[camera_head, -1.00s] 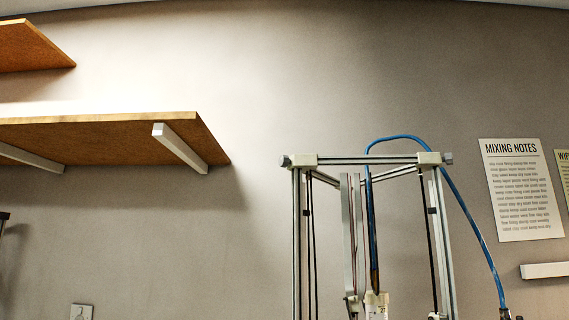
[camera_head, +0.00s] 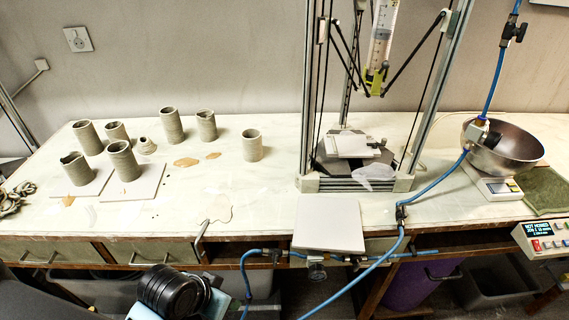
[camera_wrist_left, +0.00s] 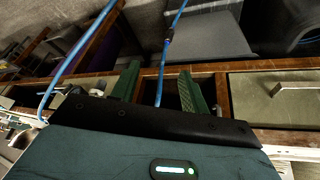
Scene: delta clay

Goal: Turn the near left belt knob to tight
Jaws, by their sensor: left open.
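The delta printer frame (camera_head: 436,90) stands on the bench at right of centre in the head view, with its upper end cut off by the top edge. I cannot make out a belt knob on the part of the frame that shows. My left gripper (camera_wrist_left: 157,78) shows in the wrist view with its two green fingers apart and nothing held between them. A blue hose passes beyond the gap, with drawer fronts behind. In the head view, part of my left arm (camera_head: 172,292) is at the bottom left, below the bench edge and well away from the printer. My right gripper is out of view.
Several clay cylinders (camera_head: 252,145) stand on the bench at left. A white board (camera_head: 329,225) lies at the front edge. A blue hose (camera_head: 440,192) loops before the printer. A metal bowl (camera_head: 505,150) sits on a scale at right. The front middle bench is mostly clear.

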